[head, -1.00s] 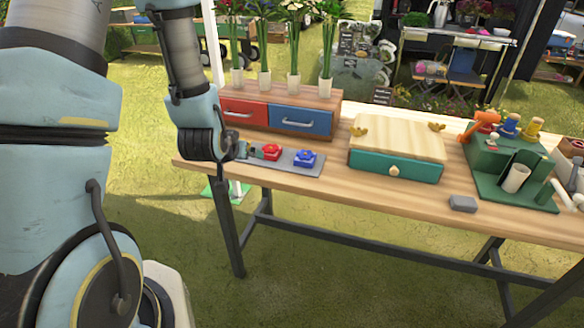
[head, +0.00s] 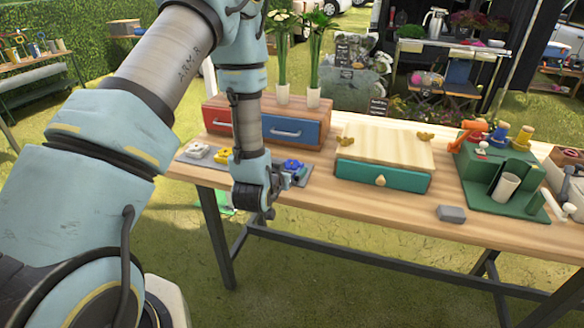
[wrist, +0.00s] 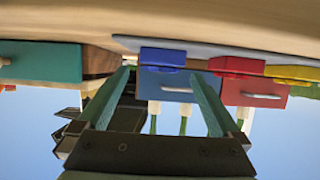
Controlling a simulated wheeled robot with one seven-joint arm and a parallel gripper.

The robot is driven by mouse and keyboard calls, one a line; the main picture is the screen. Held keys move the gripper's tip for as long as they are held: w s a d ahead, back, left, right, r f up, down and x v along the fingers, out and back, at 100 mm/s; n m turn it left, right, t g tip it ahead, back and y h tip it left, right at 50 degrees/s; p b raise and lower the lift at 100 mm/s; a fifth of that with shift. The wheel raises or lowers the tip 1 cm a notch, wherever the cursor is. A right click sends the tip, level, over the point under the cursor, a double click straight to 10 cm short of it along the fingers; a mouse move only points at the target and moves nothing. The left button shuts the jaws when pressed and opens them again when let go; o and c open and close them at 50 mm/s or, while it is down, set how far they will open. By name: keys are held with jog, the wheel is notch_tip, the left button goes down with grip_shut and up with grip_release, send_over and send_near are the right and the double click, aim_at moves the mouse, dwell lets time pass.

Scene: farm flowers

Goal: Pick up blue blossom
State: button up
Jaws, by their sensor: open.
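The blue blossom (head: 296,167) sits at the right end of a grey mat (head: 305,181) in the head view. The wrist view is upside down; there the blue blossom (wrist: 162,57) is ahead of my gripper (wrist: 160,78), roughly between its two green fingers. The fingers are spread with nothing between them. I cannot tell exactly how far the blossom is from the tips. In the head view my wrist hides most of the gripper and the red blossom, which shows in the wrist view (wrist: 235,66) beside the blue one.
White (head: 199,151) and yellow (head: 222,155) blossoms sit further left on the mat. Behind stands a cabinet with a red drawer (head: 218,121) and a blue drawer (head: 290,132). A green-drawer box (head: 382,178) is right of the mat. A grey block (head: 451,213) lies near the front edge.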

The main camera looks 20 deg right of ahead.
aim_at(291, 167)
jog(key=shift+f+p+x, duration=0.2)
jog(key=shift+p+x, duration=0.65)
jog(key=shift+x, duration=1.3)
jog(key=shift+a, duration=0.1)
jog(key=c, duration=1.3)
